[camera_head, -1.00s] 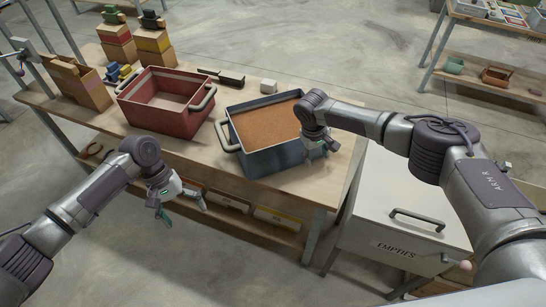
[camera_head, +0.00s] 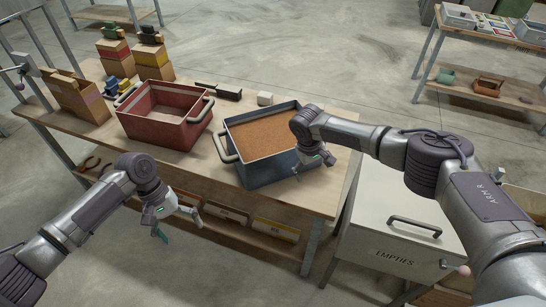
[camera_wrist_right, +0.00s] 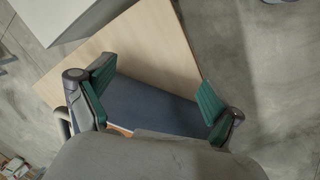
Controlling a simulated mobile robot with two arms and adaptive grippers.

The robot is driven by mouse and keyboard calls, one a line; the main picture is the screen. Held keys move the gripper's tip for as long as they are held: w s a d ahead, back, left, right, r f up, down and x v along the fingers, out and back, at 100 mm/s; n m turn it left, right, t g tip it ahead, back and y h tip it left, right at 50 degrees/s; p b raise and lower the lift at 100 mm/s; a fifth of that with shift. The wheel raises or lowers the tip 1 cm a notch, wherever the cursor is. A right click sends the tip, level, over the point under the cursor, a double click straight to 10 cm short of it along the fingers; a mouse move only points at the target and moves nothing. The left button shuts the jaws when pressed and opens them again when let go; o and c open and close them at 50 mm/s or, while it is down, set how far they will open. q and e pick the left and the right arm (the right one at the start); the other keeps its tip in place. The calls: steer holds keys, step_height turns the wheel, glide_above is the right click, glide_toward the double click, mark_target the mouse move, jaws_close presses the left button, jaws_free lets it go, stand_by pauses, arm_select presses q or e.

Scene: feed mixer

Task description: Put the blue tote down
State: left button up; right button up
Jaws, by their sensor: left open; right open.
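The blue tote (camera_head: 268,173), filled nearly to the rim with brown grainy material, stands upright on the wooden table (camera_head: 322,188). Its left handle (camera_head: 224,149) shows; its right handle is hidden behind my right arm. My right gripper (camera_head: 315,165) is open at the tote's right side, close to its wall. In the right wrist view the tote's blue wall (camera_wrist_right: 155,106) shows between the open green-padded fingers (camera_wrist_right: 155,75); whether they touch it I cannot tell. My left gripper (camera_head: 179,224) is open and empty, in front of the table's front edge, away from the tote.
A red tote (camera_head: 165,132) stands left of the blue one. A small white block (camera_head: 265,98) and a dark bar (camera_head: 218,91) lie behind. Cardboard boxes fill the far left. A grey EMPTIES cabinet (camera_head: 395,225) stands right of the table. Boxes lie on the lower shelf.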

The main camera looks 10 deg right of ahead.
steer(key=shift+w+r, duration=0.1)
step_height(320, 180, up, 12)
steer(key=a, duration=0.2)
stand_by(0.5)
